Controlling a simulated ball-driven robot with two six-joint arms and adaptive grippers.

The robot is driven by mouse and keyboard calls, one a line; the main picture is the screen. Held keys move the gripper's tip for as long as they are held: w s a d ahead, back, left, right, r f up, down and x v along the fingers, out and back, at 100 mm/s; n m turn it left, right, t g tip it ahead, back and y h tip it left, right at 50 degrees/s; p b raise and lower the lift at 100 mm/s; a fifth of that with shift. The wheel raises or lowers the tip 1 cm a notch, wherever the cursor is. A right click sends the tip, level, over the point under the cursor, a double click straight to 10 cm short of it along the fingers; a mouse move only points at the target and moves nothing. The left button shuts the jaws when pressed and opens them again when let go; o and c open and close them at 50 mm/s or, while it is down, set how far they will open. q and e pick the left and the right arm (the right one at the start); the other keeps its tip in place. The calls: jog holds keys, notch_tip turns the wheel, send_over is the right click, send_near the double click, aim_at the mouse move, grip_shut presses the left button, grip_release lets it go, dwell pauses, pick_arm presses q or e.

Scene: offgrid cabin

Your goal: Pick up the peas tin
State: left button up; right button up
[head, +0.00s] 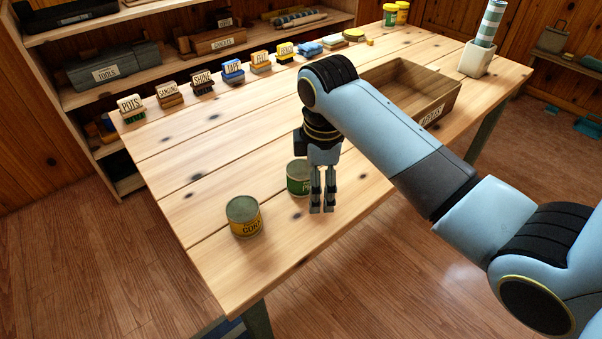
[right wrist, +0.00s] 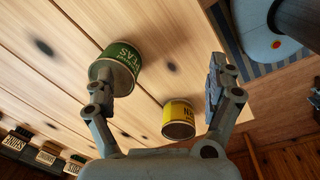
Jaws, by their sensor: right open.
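The peas tin (head: 296,180) is a green can with a grey-green lid, standing upright on the wooden table (head: 215,170). In the head view my right gripper (head: 322,208) points down just in front and to the right of it, hiding part of its side. In the right wrist view the peas tin (right wrist: 117,66) shows by the left finger, which overlaps its lower edge. It is not centred between the fingers. My right gripper (right wrist: 160,85) is open and empty, its fingers wide apart. I cannot tell whether the finger touches the tin. My left gripper is not in view.
A yellow corn tin (head: 243,217) stands left of the peas tin, nearer the front edge. A wooden crate (head: 447,97) and a white pot (head: 477,61) stand at the right. Labelled blocks (head: 202,83) line the back edge. The left middle of the table is clear.

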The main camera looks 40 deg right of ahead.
aim_at(301, 168)
jog(key=w+r+n, duration=0.1)
jog(key=w, duration=0.1)
jog(key=w+r+n, duration=0.3)
jog(key=w, duration=0.1)
jog(key=shift+w+r+g, duration=0.2)
jog(key=shift+w+g, duration=0.2)
jog(key=shift+w+r+n, duration=0.1)
jog(key=shift+w+n, duration=0.25)
jog(key=shift+n, duration=0.15)
notch_tip(301, 168, down, 5)
jog(key=shift+d+r, duration=0.1)
jog(key=shift+r, duration=0.05)
jog(key=f, duration=0.2)
jog(key=d+f+b, duration=0.1)
jog(key=f, duration=0.2)
jog(key=shift+f, duration=0.3)
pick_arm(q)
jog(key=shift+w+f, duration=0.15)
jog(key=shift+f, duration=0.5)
pick_arm(e)
jog(key=shift+c, duration=0.4)
jog(key=c, duration=1.3)
